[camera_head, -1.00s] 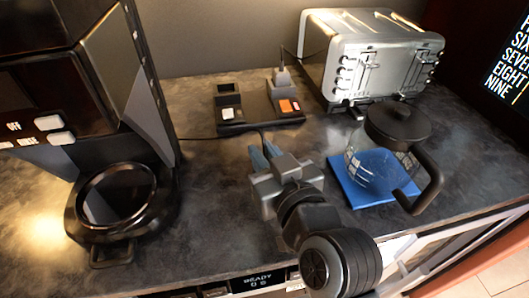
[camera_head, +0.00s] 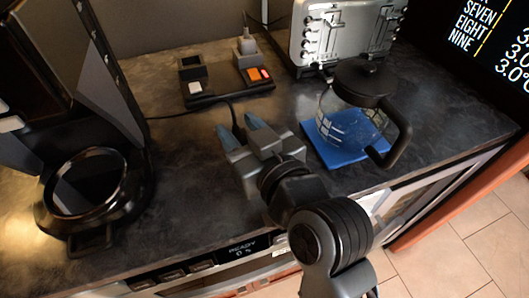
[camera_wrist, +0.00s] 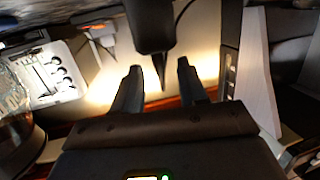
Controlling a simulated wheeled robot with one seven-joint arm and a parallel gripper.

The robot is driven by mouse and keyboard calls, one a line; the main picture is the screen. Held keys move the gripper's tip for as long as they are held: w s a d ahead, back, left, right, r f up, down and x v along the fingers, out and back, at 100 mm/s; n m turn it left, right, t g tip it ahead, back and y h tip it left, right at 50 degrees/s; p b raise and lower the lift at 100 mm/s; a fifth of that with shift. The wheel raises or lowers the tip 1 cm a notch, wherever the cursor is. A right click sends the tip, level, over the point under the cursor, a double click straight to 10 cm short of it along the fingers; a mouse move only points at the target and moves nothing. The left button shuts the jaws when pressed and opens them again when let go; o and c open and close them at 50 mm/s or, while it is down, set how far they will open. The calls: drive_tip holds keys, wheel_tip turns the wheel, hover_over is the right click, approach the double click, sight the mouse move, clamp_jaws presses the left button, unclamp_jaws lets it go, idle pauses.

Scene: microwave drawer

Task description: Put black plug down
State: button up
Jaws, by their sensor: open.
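My gripper (camera_head: 239,125) is open over the dark counter, in front of the power strip (camera_head: 228,90). In the wrist view its two fingers (camera_wrist: 160,68) are spread apart. A black plug (camera_wrist: 151,27) shows there just beyond the fingertips, its tapered end pointing down into the gap between them. I see no finger touching it. In the head view only a dark cord (camera_head: 232,109) shows at the fingertips; the plug body is hard to make out. Whether the plug rests on the counter is not clear.
A grey plug (camera_head: 246,45) stands in the strip's right socket beside a lit orange switch. The toaster (camera_head: 335,35) is behind it. A glass pot (camera_head: 345,115) stands on a blue mat (camera_head: 316,147) at right. A coffee machine (camera_head: 70,110) is at left.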

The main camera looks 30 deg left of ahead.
drive_tip(key=b+v, duration=0.1)
drive_tip(key=v, duration=0.8)
drive_tip(key=shift+s+d+b, duration=0.2)
drive_tip(key=shift+d+b, duration=0.15)
drive_tip(key=s+d+f+m+t+h, duration=0.35)
drive_tip(key=d+f, duration=0.25)
drive_tip(key=d, duration=0.5)
drive_tip(key=s+d+f+m+t+h, duration=0.3)
drive_tip(key=d+f+m+h, duration=0.25)
drive_tip(key=d, duration=0.45)
drive_tip(key=s+d+r+m+h, duration=0.2)
drive_tip(key=s+d+h, duration=0.3)
drive_tip(key=s+d, duration=0.7)
drive_tip(key=s+m, duration=0.1)
drive_tip(key=s, duration=0.3)
drive_tip(key=shift+r, duration=0.2)
